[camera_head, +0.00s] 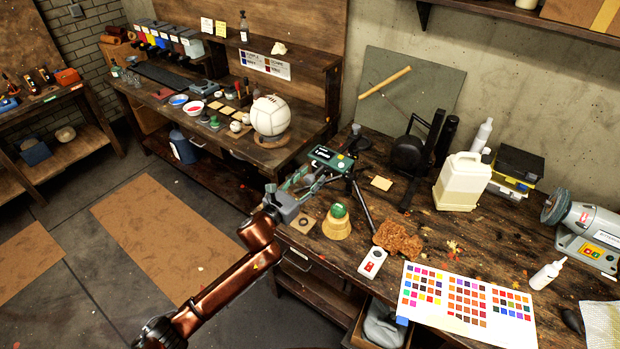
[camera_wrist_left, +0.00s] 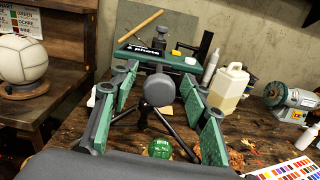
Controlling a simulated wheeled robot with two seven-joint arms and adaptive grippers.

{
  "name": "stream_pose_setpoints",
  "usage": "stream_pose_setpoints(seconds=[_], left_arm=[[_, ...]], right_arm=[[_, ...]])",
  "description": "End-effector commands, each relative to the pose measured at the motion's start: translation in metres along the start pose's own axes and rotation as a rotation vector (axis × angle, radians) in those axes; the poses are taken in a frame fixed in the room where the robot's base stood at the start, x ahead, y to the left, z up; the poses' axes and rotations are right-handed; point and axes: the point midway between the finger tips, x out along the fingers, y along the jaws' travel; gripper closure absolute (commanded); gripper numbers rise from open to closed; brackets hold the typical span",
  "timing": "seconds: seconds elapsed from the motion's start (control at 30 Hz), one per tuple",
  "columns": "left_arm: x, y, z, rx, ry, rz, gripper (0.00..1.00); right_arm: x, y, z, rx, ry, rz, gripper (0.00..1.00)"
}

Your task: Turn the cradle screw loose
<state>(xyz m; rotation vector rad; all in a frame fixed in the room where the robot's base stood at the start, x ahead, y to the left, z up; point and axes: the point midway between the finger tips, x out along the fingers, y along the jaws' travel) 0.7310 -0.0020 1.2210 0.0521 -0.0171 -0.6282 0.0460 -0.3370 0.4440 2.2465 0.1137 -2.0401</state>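A green device (camera_wrist_left: 180,61) with a dark label sits on a black tripod (camera_wrist_left: 142,112) at the bench's left end; the device also shows in the head view (camera_head: 331,157). A round dark grey knob (camera_wrist_left: 158,90), probably the cradle screw, faces the left wrist camera below the device. My left gripper (camera_head: 312,179) reaches in from the left at the device. Its green-padded fingers are open and spread on either side of the knob in the wrist view, with gaps visible. My right gripper is not in view.
A green-topped ball on a tan stand (camera_head: 337,223) is close below the gripper. A brown sponge-like lump (camera_head: 398,240), a white box with a red button (camera_head: 372,263) and a cream jug (camera_head: 462,182) are to the right. A white ball (camera_head: 270,116) stands on the back bench.

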Motion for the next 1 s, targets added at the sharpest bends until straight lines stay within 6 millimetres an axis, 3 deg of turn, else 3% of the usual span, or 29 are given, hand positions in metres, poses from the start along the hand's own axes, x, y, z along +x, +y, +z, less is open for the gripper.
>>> stream_pose_setpoints(seconds=[0.6, 1.0], left_arm=[[-0.0003, 0.0001, -0.0002, 0.000, 0.000, 0.000, 1.00], [-0.0003, 0.0005, -0.0002, -0.089, 0.001, 0.000, 1.00]], right_arm=[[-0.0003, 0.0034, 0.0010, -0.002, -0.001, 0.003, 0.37], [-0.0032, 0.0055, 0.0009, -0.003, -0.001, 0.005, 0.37]])
